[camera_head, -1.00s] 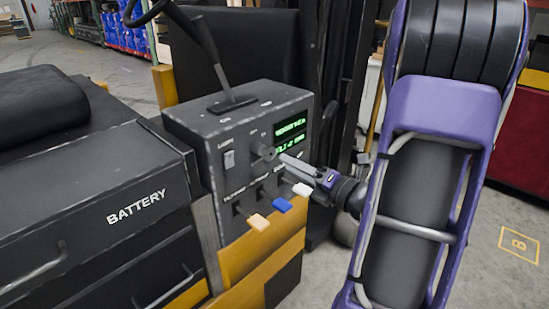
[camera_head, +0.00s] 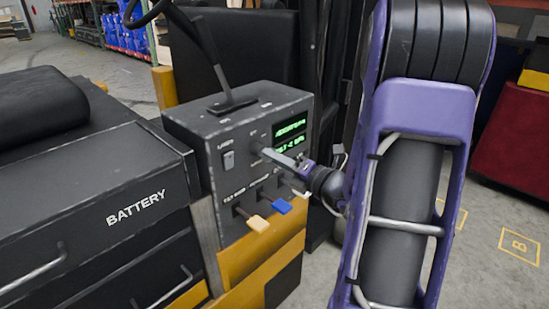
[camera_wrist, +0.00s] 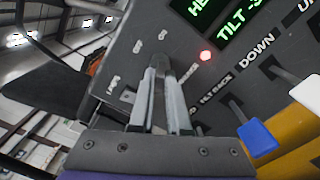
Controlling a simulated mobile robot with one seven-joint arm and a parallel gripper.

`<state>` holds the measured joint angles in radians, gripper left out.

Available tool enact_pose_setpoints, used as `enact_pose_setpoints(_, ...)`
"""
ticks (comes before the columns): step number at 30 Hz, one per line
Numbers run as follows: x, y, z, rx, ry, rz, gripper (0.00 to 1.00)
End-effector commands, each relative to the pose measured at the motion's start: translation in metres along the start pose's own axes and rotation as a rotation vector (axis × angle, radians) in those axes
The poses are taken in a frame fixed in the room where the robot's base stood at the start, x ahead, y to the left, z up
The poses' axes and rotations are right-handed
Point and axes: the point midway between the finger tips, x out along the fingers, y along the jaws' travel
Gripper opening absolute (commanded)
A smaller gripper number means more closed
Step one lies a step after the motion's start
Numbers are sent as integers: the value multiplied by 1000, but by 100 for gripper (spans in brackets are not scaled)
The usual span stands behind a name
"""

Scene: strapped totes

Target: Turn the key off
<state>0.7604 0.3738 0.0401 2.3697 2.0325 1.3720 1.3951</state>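The dark key (camera_wrist: 161,63) is on the upper front of a grey control panel (camera_head: 205,180), among small white labels. My gripper (camera_head: 266,153) reaches in from the right, with its fingertips at the key and covering most of it in the head view. In the wrist view, my gripper's two grey fingers (camera_wrist: 162,76) stand close together on either side of the key and look shut on it. The exact contact and how far the key is turned are hard to tell. A red light (camera_wrist: 206,56) is lit beside the key.
Green-lit displays (camera_head: 290,134) sit right of the key. A light switch (camera_head: 228,160) is to the left; a tall black lever (camera_head: 213,55) rises above.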

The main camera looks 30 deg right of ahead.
Motion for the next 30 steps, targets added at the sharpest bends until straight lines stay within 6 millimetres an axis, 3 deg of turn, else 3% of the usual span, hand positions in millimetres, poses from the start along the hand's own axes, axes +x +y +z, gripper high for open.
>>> enact_pose_setpoints(16,0,-1,-1,-64,1,1,0)
enact_pose_setpoints(30,0,-3,-2,-445,1,2,0)
